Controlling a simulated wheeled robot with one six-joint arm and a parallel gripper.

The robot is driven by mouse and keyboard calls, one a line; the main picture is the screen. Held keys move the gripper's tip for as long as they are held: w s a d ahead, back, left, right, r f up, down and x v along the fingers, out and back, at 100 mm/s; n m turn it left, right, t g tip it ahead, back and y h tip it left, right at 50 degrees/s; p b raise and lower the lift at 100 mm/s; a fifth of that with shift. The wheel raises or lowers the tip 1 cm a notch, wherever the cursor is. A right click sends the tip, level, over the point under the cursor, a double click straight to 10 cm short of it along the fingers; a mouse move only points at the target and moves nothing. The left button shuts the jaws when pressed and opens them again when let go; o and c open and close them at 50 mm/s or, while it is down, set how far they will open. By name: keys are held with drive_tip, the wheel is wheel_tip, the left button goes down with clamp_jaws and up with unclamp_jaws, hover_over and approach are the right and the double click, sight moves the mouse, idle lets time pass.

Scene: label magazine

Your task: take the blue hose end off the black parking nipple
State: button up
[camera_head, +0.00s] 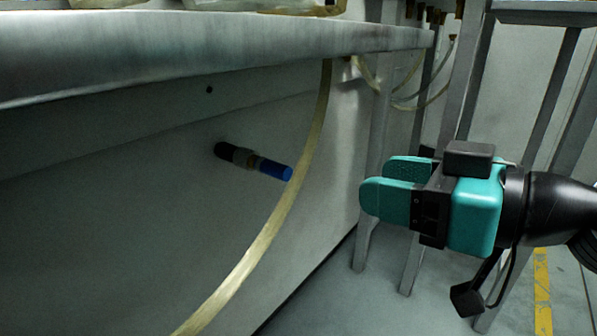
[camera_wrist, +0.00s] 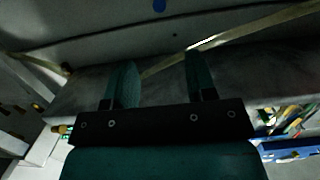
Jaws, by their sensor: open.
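The blue hose end (camera_head: 275,170) sticks out from the grey panel under the bench, on a metal fitting (camera_head: 243,157). The black parking nipple (camera_head: 223,150) is behind it at the panel. A pale hose (camera_head: 268,235) passes right by the blue tip; I cannot tell whether they are joined. My gripper (camera_head: 379,182) is open and empty, to the right of the blue end and clearly apart from it, fingers pointing left. In the wrist view the open fingers (camera_wrist: 160,68) show, and a small blue spot (camera_wrist: 159,5), likely the hose end, is at the top edge.
The bench top (camera_head: 210,50) overhangs the panel (camera_head: 120,240). Grey metal legs (camera_head: 375,150) stand behind my gripper, with thin hoses hanging near them. Free air lies between my gripper and the blue end, apart from the pale hose. The wrist view shows a blue bin (camera_wrist: 290,150) at lower right.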

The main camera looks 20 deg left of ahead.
sight(270, 161)
drive_tip(key=p+x, duration=0.9)
drive_tip(key=x, duration=0.8)
drive_tip(key=shift+f+p, duration=0.15)
drive_tip(key=shift+p, duration=0.2)
clamp_jaws()
drive_tip(key=shift+f+b+v, duration=0.15)
drive_tip(key=shift+b+v, duration=0.95)
drive_tip(key=shift+v, duration=0.1)
drive_tip(key=shift+f+b+v, duration=0.2)
drive_tip(key=shift+b+v, duration=0.85)
drive_tip(key=shift+v, duration=0.15)
drive_tip(key=shift+r, duration=0.1)
